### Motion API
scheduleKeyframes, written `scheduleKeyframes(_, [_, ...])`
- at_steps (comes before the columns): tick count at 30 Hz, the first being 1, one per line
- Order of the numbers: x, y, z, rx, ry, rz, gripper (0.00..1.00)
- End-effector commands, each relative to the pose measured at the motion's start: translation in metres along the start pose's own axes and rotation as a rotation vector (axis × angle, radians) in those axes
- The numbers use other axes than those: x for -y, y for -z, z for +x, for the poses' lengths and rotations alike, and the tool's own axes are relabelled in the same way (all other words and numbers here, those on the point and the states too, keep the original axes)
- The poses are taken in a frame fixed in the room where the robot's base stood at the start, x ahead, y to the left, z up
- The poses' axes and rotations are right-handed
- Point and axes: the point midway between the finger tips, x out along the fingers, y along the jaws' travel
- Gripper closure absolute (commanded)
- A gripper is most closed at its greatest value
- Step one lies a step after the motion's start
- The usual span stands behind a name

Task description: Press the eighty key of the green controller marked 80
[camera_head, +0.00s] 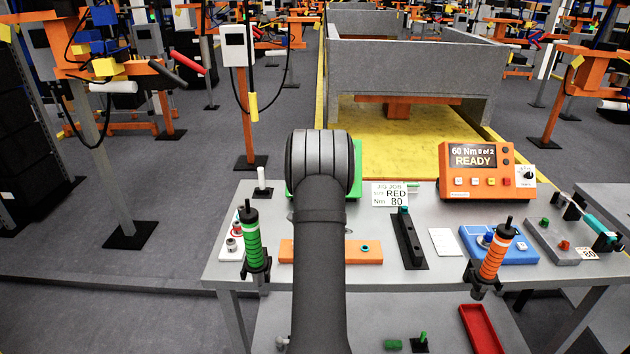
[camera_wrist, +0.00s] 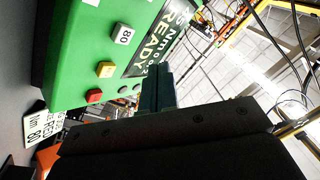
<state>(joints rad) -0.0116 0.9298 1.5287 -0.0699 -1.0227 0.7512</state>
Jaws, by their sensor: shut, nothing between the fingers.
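The green controller (camera_wrist: 75,60) fills the upper left of the wrist view, turned on its side. Its white key marked 80 (camera_wrist: 123,35) is in plain sight, beside a dark screen (camera_wrist: 160,45) that reads READY. A yellow key (camera_wrist: 105,69) and a red key (camera_wrist: 95,96) are on the same face. My gripper (camera_wrist: 158,76) is shut and empty; its fingertips show in front of the screen's lower end, apart from the 80 key in the picture. In the head view my arm hides most of the green controller (camera_head: 357,172) and all its keys; my gripper is hidden there.
A job card (camera_head: 390,194) reading RED, Nm 80 stands right of my arm. An orange controller (camera_head: 470,168) showing 60 Nm READY is farther right. Green-banded (camera_head: 251,238) and orange-banded (camera_head: 494,250) tools stand along the front of the grey table (camera_head: 345,221).

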Motion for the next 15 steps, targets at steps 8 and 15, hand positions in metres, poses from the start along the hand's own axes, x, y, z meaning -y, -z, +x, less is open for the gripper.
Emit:
scheduleKeyframes(8, [-0.016, -0.016, 0.022, 0.0, 0.0, 0.0, 1.0])
scheduleKeyframes(15, [-0.02, -0.02, 0.028, 0.0, 0.0, 0.0, 1.0])
